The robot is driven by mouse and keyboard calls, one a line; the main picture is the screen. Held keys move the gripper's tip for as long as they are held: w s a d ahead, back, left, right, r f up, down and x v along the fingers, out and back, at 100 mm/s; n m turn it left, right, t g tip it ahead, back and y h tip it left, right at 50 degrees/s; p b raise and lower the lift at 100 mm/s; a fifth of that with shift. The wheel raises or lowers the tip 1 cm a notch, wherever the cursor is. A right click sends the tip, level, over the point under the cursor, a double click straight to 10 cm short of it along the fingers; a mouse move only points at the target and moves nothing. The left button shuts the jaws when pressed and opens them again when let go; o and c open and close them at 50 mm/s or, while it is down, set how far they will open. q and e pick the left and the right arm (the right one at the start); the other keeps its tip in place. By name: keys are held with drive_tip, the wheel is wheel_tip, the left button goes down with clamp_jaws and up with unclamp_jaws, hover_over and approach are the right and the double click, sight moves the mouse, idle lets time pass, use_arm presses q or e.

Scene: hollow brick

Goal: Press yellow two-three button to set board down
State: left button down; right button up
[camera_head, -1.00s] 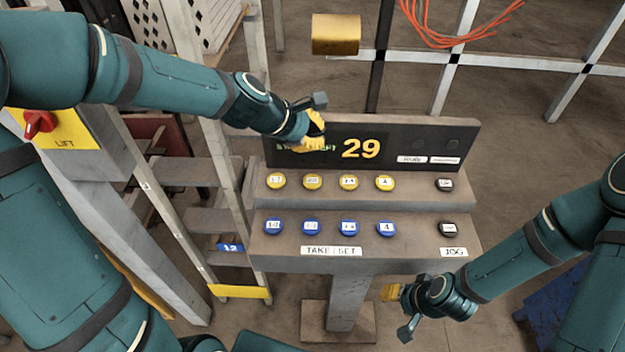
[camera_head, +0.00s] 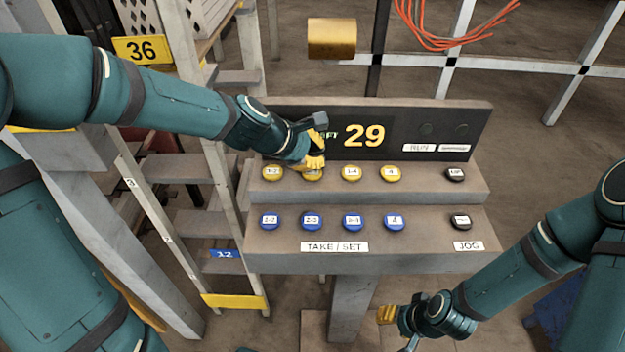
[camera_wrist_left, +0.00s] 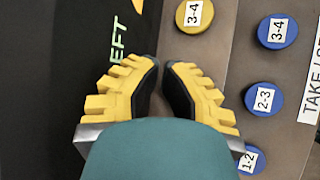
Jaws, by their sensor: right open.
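The yellow two-three button (camera_head: 311,177) is second from the left in the upper row of the console, largely covered by my left gripper in the head view. My left gripper (camera_head: 314,166) is over its far edge, fingertips close together with a narrow gap and nothing held. Whether it touches the button is unclear. In the left wrist view, the gripper (camera_wrist_left: 162,64) hides that button, beside the yellow 3-4 button (camera_wrist_left: 193,15) and blue 2-3 button (camera_wrist_left: 263,98). My right gripper (camera_head: 387,315) is open and empty, low in front of the console. I cannot make out the board.
The dark display (camera_head: 420,130) behind the buttons reads 29. Yellow 1-2 (camera_head: 272,173) and 3-4 buttons flank the covered one. A blue row lies nearer, and black buttons (camera_head: 456,174) sit at the right. A ladder-like frame (camera_head: 225,190) stands left.

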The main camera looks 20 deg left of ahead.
use_arm(q)
drive_tip(key=shift+w+a+f, duration=0.1)
drive_tip(key=shift+f, duration=0.05)
drive_tip(key=shift+f, duration=0.15)
idle(1.2)
drive_tip(key=shift+f+b, duration=0.25)
drive_tip(key=shift+b, duration=0.1)
